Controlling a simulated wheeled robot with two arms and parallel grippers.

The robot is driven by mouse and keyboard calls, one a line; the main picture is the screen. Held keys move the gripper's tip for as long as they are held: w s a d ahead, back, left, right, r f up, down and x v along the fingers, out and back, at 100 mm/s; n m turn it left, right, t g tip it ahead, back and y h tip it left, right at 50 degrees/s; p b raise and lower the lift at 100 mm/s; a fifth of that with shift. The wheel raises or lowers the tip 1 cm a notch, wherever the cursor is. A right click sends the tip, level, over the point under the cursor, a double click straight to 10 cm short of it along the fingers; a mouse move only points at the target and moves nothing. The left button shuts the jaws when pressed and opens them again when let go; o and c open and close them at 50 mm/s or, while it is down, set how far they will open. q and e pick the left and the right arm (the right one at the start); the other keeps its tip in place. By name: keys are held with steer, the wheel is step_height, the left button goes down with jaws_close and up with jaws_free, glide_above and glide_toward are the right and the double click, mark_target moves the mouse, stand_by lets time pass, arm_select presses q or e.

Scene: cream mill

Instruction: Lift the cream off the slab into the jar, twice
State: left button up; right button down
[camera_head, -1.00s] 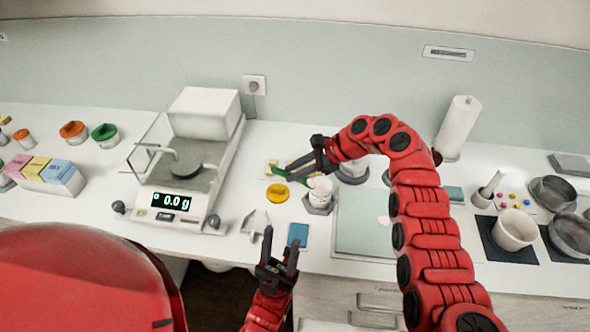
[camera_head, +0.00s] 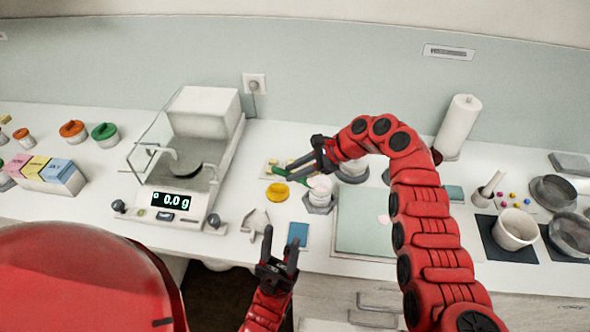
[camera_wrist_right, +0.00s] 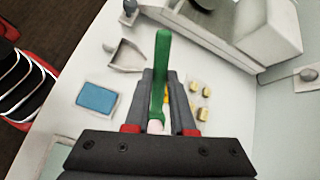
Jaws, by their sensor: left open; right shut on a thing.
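The slab (camera_head: 352,232) is a pale green plate at the counter's front, right of centre. A small pale pink patch of cream (camera_head: 384,219) lies on it. The white open jar (camera_head: 319,197) stands in a grey holder left of the slab, with pinkish white at its mouth. My right gripper (camera_head: 312,174) is shut on a green spatula (camera_wrist_right: 161,65), just above and behind the jar. A pinkish-white bit (camera_wrist_right: 155,126) shows at the spatula's near end; I cannot tell if it is cream or jar. My left gripper (camera_head: 281,250) is open and empty at the front edge.
A yellow lid (camera_head: 277,193), a blue pad (camera_head: 298,235) and a grey scoop-like piece (camera_head: 256,222) lie near the jar. The balance (camera_head: 178,195), reading 0.0 g, stands left. A white mortar (camera_head: 515,230) and a paper roll (camera_head: 459,128) stand right.

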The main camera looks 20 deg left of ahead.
steer(key=shift+f+p, duration=0.1)
steer(key=shift+p, duration=0.25)
stand_by(1.0)
stand_by(0.5)
steer(key=shift+s+a+p, duration=0.1)
steer(key=shift+s+p, duration=0.05)
steer(key=shift+p, duration=0.35)
steer(key=shift+a, duration=0.1)
steer(key=shift+s, duration=0.1)
step_height(320, 180, up, 6)
steer(key=p, duration=0.6)
steer(key=shift+p, duration=0.35)
